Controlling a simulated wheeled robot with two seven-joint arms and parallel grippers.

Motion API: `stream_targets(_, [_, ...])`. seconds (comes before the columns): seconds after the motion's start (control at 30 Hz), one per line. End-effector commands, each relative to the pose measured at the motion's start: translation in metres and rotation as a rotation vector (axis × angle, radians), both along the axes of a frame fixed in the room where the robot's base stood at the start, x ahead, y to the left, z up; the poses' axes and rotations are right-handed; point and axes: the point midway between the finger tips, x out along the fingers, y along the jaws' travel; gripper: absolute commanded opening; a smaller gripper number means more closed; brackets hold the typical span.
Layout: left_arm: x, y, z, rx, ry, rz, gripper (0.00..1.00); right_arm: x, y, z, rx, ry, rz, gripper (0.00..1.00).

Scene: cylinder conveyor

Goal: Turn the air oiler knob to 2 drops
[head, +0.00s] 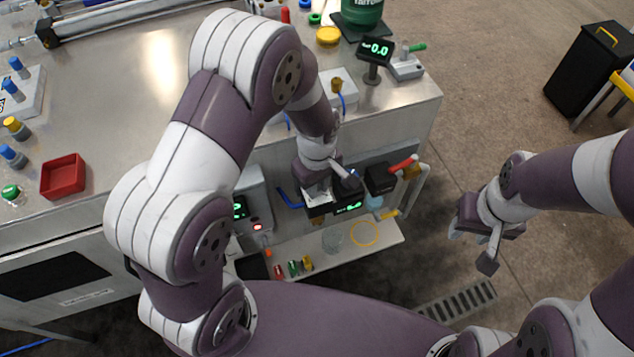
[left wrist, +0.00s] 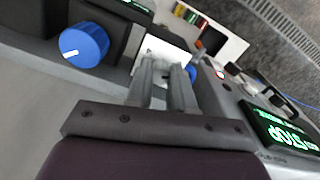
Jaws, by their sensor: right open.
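My left gripper (head: 328,194) is at the air unit (head: 380,180) on the front of the workbench. In the left wrist view its two fingers (left wrist: 168,68) stand close together with a narrow gap, their tips in front of a white block (left wrist: 153,44). I cannot tell whether they grip something. A large blue knob (left wrist: 85,45) with a white mark is left of the fingers, apart from them. A small blue part (left wrist: 191,73) shows beside the right fingertip. I cannot make out the oiler knob or its drop setting for certain. My right gripper (head: 478,240) is open and empty, off to the right.
A green display (head: 349,207) is beside my left gripper, with a red handle (head: 403,163) to its right. A shelf (head: 385,237) below carries small coloured parts. A red tray (head: 63,176) is on the workbench (head: 130,150).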

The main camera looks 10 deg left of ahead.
Motion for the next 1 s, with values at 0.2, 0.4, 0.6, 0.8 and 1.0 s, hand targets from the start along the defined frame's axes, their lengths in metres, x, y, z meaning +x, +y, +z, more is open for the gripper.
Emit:
stream_targets(0.2, [0.000, 0.000, 0.001, 0.000, 0.000, -0.008, 0.00, 0.000, 0.000, 0.001, 0.000, 0.000, 0.000, 0.43])
stream_targets(0.4, [0.000, 0.000, 0.002, 0.000, 0.000, -0.073, 0.00, 0.000, 0.000, 0.006, 0.000, 0.000, 0.000, 0.43])
stream_targets(0.6, [0.000, 0.000, 0.003, 0.000, 0.000, -0.216, 0.00, 0.000, 0.000, 0.014, 0.000, 0.000, 0.000, 0.43])
stream_targets(0.8, [0.000, 0.000, 0.003, 0.000, 0.000, -0.404, 0.00, 0.000, 0.000, 0.023, 0.000, 0.000, 0.000, 0.43])
stream_targets(1.0, [0.000, 0.001, 0.003, 0.000, 0.000, -0.594, 0.00, 0.000, 0.000, 0.032, 0.000, 0.000, 0.000, 0.43])
